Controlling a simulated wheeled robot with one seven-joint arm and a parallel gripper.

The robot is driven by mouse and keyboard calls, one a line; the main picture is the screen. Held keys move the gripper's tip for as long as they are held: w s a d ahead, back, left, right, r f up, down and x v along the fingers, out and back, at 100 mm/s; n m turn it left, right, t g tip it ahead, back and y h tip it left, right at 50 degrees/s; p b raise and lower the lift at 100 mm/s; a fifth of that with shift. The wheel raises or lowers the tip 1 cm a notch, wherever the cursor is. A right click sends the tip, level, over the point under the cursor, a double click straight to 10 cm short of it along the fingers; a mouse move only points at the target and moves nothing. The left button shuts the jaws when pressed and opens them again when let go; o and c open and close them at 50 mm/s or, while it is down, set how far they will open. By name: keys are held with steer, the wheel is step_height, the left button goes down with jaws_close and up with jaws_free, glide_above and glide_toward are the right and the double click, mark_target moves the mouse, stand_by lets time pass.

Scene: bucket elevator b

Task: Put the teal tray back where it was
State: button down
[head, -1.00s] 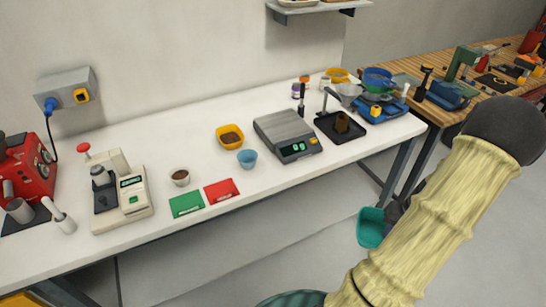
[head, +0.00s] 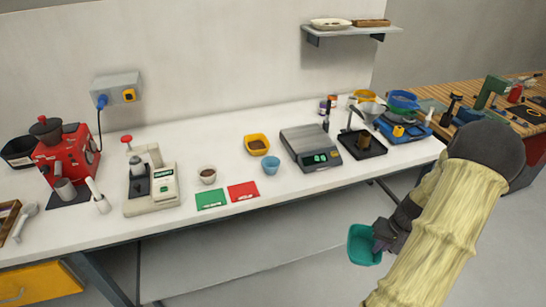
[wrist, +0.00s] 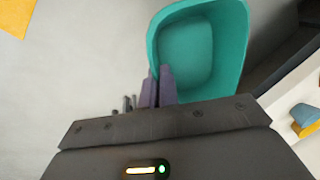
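The teal tray (head: 362,246) is a small deep tray with rounded corners. It hangs in the air in front of the white table, at the lower right of the head view. My gripper (head: 382,236) is at the tray's right edge there. In the wrist view the tray (wrist: 200,50) fills the top middle, and the purple-grey fingers of my gripper (wrist: 158,88) lie close together on its near left wall, shut on it. The tray looks empty. The finger tips are partly hidden by the tray wall.
A wall shelf (head: 350,30) carries dishes. Floor is clear below the tray.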

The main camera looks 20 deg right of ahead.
steer(key=w+a+f+n, duration=0.1)
steer(key=w+a+n, duration=0.1)
steer(key=w+a, duration=0.4)
steer(key=w+a+f+n+g, duration=0.1)
steer(key=w+a, duration=0.5)
steer(key=a, duration=0.8)
steer(key=w+a+f+n, duration=0.2)
steer(key=w+a, duration=0.4)
steer(key=a, duration=0.4)
steer(key=shift+a+f+n, duration=0.3)
steer(key=shift+f+n, duration=0.05)
steer(key=shift+n, duration=0.35)
